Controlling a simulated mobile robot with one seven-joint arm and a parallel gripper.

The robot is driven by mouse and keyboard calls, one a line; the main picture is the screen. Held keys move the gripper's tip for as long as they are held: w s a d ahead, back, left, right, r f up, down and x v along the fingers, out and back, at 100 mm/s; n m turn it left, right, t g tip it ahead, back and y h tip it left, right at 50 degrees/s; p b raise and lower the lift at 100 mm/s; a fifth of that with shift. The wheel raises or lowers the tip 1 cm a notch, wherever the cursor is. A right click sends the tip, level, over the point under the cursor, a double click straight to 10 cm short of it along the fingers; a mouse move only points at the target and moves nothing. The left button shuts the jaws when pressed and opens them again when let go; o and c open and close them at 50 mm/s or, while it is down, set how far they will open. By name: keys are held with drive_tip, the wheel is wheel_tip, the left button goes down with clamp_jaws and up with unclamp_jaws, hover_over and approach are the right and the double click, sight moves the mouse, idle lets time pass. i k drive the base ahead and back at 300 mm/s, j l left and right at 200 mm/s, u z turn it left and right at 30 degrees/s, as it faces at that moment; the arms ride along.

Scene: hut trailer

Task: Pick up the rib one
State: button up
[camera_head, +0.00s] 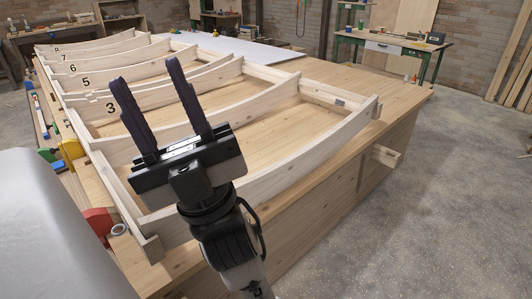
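A pale wooden frame lies on a large workbench, with several curved crosswise ribs. The ribs bear black numbers; I can read 3, 5, 6 and 7. The rib marked 3 (145,98) is the nearest with a clear number. Nearer to me is a rib (260,118) whose face is partly behind my gripper, and the curved front rib (310,158) closes the near end. I see no number 1 on either. My gripper (155,88) is open and empty, with its two dark fingers pointing up and away over the frame.
The bench top (375,90) is bare along its right side. A white sheet (235,50) lies at the far part of the bench. Red, yellow and green clamps or tools line the left edge. A green-legged table (390,45) stands behind; grey floor is open at right.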

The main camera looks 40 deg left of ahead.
sight(257, 188)
drive_tip(key=i+l+u, duration=0.2)
drive_tip(key=u, duration=0.3)
drive_tip(key=i+l+u, duration=0.35)
drive_tip(key=u, duration=0.15)
drive_tip(key=i+l+u, duration=0.4)
drive_tip(key=l, duration=0.15)
drive_tip(key=l+u, duration=0.2)
drive_tip(key=i+l, duration=0.05)
drive_tip(key=l, duration=0.05)
